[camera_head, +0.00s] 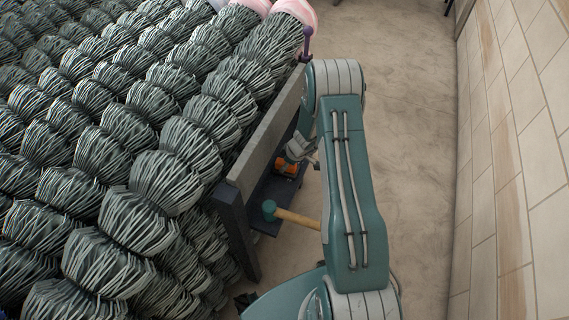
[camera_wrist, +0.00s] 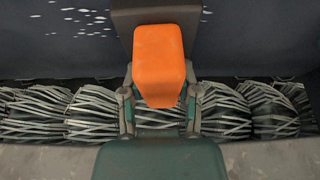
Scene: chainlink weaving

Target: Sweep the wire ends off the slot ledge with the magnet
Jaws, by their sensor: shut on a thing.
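The magnet (camera_wrist: 158,62) shows in the wrist view as an orange block with a dark part behind it. My gripper (camera_wrist: 159,100) is shut on the orange block, one finger at each side. In the head view the orange part (camera_head: 287,166) shows below my gripper (camera_head: 299,149), over the dark shelf. The slot ledge (camera_wrist: 40,55) appears to be the dark blue surface across the top of the wrist view. Small pale bits, likely wire ends (camera_wrist: 82,15), lie scattered on it at upper left. Whether the magnet touches the ledge cannot be told.
Stacked grey-green wire rolls (camera_head: 165,180) fill the left behind a grey-topped bench edge (camera_head: 265,130). A mallet (camera_head: 270,210) with a teal head lies near the shelf. A purple post (camera_head: 307,42) stands at the far end. Bare floor (camera_head: 415,130) lies right, up to a tiled wall (camera_head: 515,150).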

